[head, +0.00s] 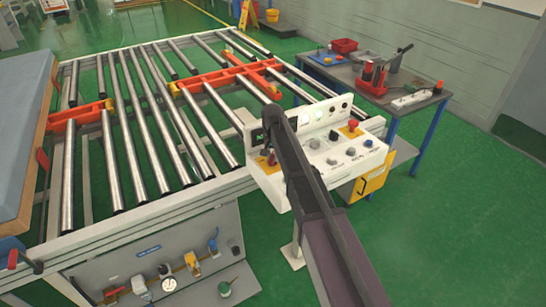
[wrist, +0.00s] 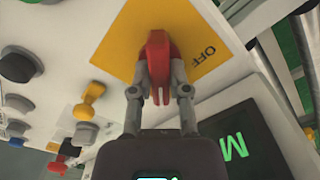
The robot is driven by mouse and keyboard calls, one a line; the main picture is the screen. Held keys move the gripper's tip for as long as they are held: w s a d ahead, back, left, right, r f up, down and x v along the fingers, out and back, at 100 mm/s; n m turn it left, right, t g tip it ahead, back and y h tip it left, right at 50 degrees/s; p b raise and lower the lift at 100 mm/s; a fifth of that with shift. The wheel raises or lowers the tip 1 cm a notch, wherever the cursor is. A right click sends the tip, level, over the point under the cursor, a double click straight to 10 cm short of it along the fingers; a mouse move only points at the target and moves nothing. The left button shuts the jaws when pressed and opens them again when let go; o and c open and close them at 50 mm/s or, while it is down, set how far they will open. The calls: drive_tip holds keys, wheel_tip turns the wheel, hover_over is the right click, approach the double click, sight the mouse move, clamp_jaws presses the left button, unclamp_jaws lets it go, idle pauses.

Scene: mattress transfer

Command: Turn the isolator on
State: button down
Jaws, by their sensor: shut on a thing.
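The isolator is a red handle (wrist: 158,48) on a yellow plate (wrist: 120,42) in the wrist view. The word OFF is printed on the plate just right of the handle. The handle runs roughly up and down in that picture. My gripper (wrist: 159,84) is shut on it, with one grey finger on each side. Any other label on the plate is out of frame or hidden.
In the head view, a roller table (head: 150,120) stands behind and left, and a side table (head: 385,92) with tools right.

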sight(273, 156)
idle(0.4)
drive_tip(key=c, duration=0.6)
unclamp_jaws()
drive_tip(key=shift+n, duration=0.3)
drive_tip(key=n, duration=0.8)
wheel_tip(273, 156, up, 14)
drive_tip(key=p, duration=1.4)
drive_tip(key=s+d+f+m+b, duration=0.2)
drive_tip(key=s+d, duration=0.8)
drive_tip(key=s+d+f+m+b, duration=0.2)
drive_tip(key=s+d, duration=0.8)
drive_tip(key=d, duration=0.1)
drive_tip(key=shift+f+m+t, duration=0.2)
drive_tip(key=shift+m+t, duration=0.1)
